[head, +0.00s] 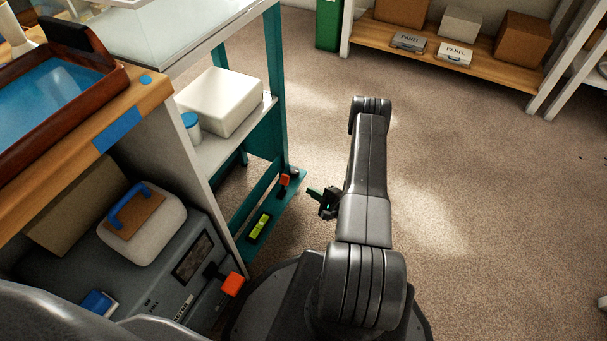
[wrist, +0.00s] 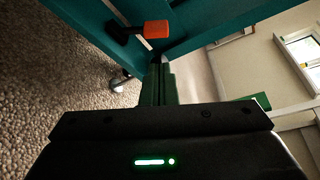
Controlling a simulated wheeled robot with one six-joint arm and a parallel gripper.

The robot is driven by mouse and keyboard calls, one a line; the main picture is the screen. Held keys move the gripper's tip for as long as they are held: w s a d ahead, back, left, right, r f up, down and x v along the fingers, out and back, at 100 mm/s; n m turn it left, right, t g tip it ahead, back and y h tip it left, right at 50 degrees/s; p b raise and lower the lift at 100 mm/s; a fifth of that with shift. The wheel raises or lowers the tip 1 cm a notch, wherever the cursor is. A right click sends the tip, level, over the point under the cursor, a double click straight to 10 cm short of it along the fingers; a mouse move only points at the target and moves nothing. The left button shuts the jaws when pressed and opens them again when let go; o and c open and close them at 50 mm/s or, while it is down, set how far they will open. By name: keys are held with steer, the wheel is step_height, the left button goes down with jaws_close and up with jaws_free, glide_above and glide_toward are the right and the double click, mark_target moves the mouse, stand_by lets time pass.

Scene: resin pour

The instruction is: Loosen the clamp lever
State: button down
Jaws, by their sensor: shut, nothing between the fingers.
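A lever with an orange grip and a dark arm (head: 285,180) sits on the teal frame of the bench, near its lower corner. The same kind of lever shows in the wrist view (wrist: 157,29), with its orange end pointing right in the picture. My gripper (head: 312,193) is just right of this lever in the head view, apart from it. Its fingers are shut and empty, and they show in the wrist view (wrist: 160,72) below the orange grip. A second orange-ended lever (head: 232,285) is on the grey machine at the lower left.
A yellow-green level (head: 260,227) sits on the teal lower rail. A white box (head: 220,102) and a blue-lidded jar (head: 191,126) stand on the shelf above. Carpet (head: 480,190) is clear to the right, up to the wooden shelf (head: 470,57).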

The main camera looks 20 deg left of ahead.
mark_target(284, 184)
steer(key=shift+w+f, duration=0.1)
steer(key=shift+f, duration=0.2)
steer(key=shift+a, duration=0.1)
steer(key=shift+b+x, duration=1.85)
steer(key=shift+x, duration=3.05)
